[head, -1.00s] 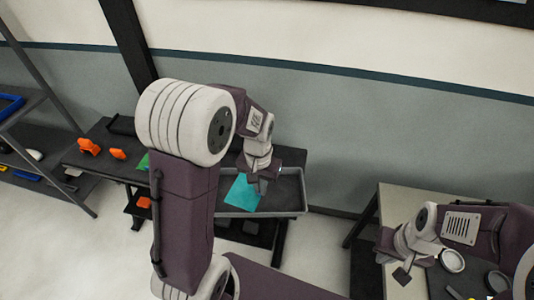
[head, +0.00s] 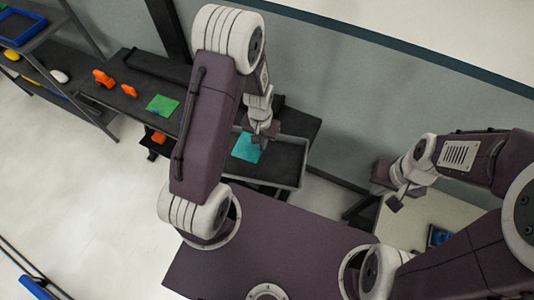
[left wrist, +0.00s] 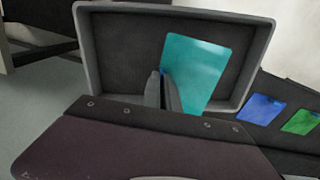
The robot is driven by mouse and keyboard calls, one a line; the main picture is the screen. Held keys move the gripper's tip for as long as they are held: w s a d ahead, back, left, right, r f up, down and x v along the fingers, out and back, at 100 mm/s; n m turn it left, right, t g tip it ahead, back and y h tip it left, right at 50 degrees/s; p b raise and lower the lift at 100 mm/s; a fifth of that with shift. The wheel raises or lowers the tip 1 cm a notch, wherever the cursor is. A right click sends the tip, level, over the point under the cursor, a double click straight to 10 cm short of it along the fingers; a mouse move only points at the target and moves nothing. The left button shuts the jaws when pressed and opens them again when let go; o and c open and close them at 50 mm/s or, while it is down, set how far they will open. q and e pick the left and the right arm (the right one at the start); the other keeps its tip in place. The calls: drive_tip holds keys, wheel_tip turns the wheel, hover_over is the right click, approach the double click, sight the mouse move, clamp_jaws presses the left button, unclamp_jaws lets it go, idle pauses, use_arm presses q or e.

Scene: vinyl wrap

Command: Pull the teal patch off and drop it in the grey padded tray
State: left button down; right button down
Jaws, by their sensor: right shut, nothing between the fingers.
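The teal patch (head: 246,147) is off the bench and over the grey padded tray (head: 268,181); it overlaps the tray's left side in the head view. My left gripper (head: 264,136) is above the tray. In the left wrist view its fingers (left wrist: 163,88) are close together on a small blue tab at the patch's edge, and the teal patch (left wrist: 205,68) spreads out beside them inside the outline of the tray (left wrist: 178,10). The patch's lower corner is partly hidden by a finger. My right gripper (head: 395,200) is shut and empty, far from the tray.
A green patch (head: 162,105) lies on the dark bench, with a blue patch (left wrist: 260,107) beside it in the left wrist view. Orange clamps (head: 103,78) stand farther left. A shelf with a blue bin (head: 18,28) is at far left. A pale table (head: 420,220) stands at right.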

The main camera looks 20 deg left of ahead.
use_arm(q)
drive_tip(key=b, duration=0.5)
hover_over(262, 160)
wheel_tip(262, 160, down, 6)
drive_tip(key=shift+r, duration=0.2)
drive_tip(key=shift+w+r, duration=0.1)
drive_tip(key=c, duration=1.6)
unclamp_jaws()
drive_tip(key=shift+o, duration=0.2)
drive_tip(key=shift+r, duration=0.1)
wheel_tip(262, 160, up, 9)
drive_tip(key=shift+f+p, duration=0.1)
drive_tip(key=shift+p, duration=0.2)
